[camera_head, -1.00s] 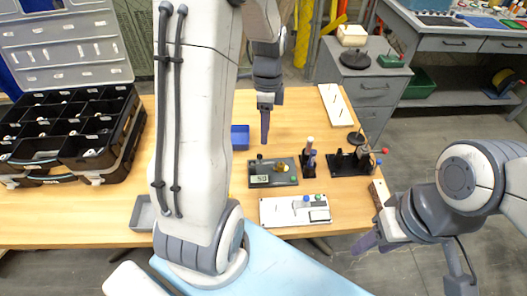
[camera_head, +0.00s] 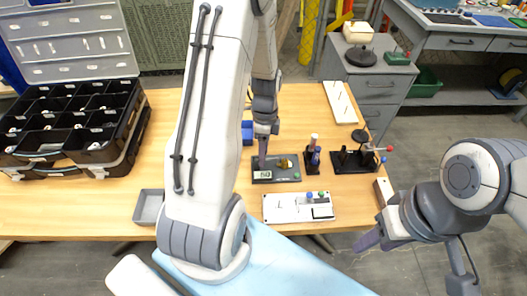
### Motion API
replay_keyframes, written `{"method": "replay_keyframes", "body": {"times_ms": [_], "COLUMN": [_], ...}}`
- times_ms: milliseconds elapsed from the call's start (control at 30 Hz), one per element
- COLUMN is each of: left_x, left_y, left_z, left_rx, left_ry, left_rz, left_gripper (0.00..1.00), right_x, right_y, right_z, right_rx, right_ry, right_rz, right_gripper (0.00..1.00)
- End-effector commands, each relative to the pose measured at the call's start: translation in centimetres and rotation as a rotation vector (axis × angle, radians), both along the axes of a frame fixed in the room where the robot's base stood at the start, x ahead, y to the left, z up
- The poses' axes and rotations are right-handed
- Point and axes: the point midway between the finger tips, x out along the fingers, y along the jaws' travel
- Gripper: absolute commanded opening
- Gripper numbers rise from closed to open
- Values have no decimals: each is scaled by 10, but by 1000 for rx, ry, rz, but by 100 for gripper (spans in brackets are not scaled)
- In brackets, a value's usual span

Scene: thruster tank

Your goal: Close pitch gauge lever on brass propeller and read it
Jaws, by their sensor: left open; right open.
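The pitch gauge (camera_head: 290,177) is a dark flat unit on the wooden table, with a small lit display (camera_head: 262,175) at its front left. The brass propeller (camera_head: 284,163) sits on its back right part. My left gripper (camera_head: 263,160) points down at the gauge's back left, with its fingertips just over or at the unit. The black-knobbed lever is hidden behind these fingers, and I cannot tell whether they touch it. The display's digits are too small to read. My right gripper (camera_head: 370,239) is open and empty, off the table's front right edge.
A white panel (camera_head: 280,212) with small knobs lies in front of the gauge. Dark stands (camera_head: 350,163) are to its right. A blue bin (camera_head: 246,132) is behind, a grey tray (camera_head: 148,208) and a black compartment case (camera_head: 70,165) to the left.

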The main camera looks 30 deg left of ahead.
Motion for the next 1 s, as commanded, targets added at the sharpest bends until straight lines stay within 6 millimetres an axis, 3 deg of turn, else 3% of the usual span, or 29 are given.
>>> {"method": "replay_keyframes", "body": {"times_ms": [133,267,300,1000], "left_x": [0,0,0,0], "left_y": [0,0,0,0], "left_z": [0,0,0,1], "left_rx": [0,0,0,1], "left_ry": [0,0,0,-2], "left_rz": [0,0,0,1], "left_gripper": [54,4,0,0], "right_x": [0,0,0,0], "right_y": [0,0,0,0], "right_z": [0,0,0,0], "right_rx": [0,0,0,0], "right_ry": [0,0,0,0], "right_rz": [0,0,0,0], "right_gripper": [50,50,50,50]}}
